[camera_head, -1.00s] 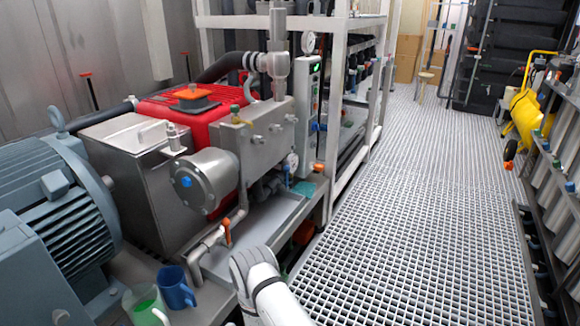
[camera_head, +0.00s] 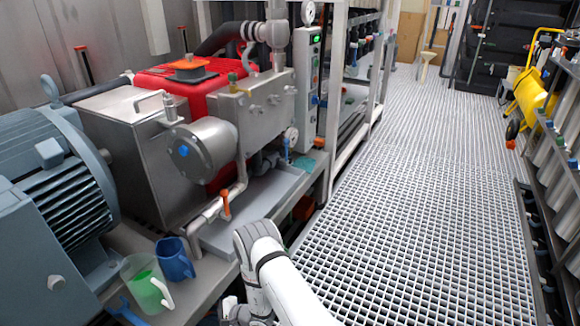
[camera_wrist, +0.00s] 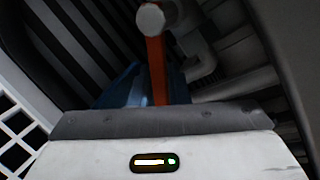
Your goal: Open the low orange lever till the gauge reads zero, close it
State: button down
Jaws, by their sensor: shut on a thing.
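In the wrist view an orange lever (camera_wrist: 156,70) runs up from my gripper (camera_wrist: 158,100) to a round grey end on a pipe fitting. My gripper is shut on this lever; the fingertips themselves are hard to make out in the dark. In the head view my arm reaches down past the bench's front edge, and the gripped lever is not visible there. Another orange lever (camera_head: 225,204) stands on the pipe below the pump. One round gauge (camera_head: 308,13) is at the top and another (camera_head: 291,138) is lower by the panel. Neither needle is readable.
A blue mug (camera_head: 174,262) and a clear jug with green liquid (camera_head: 145,288) stand on the bench beside the grey motor (camera_head: 60,190). The white grating floor (camera_head: 420,210) is open to the right. A rack (camera_head: 560,170) lines the right side.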

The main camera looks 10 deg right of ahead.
jog(key=s+f+m+y+b, duration=0.1)
jog(key=m+b, duration=0.1)
jog(key=s+a+f+m+y+b, duration=0.1)
jog(key=m+b, duration=0.2)
jog(key=s+a+m+g+y+b, duration=0.1)
jog(key=m+b, duration=0.1)
jog(key=shift+f+y+b, duration=0.3)
jog(key=shift+f, duration=0.1)
jog(key=c, duration=1.7)
grip_release()
jog(key=shift+f, duration=0.1)
jog(key=o, duration=0.3)
jog(key=shift+a, duration=0.1)
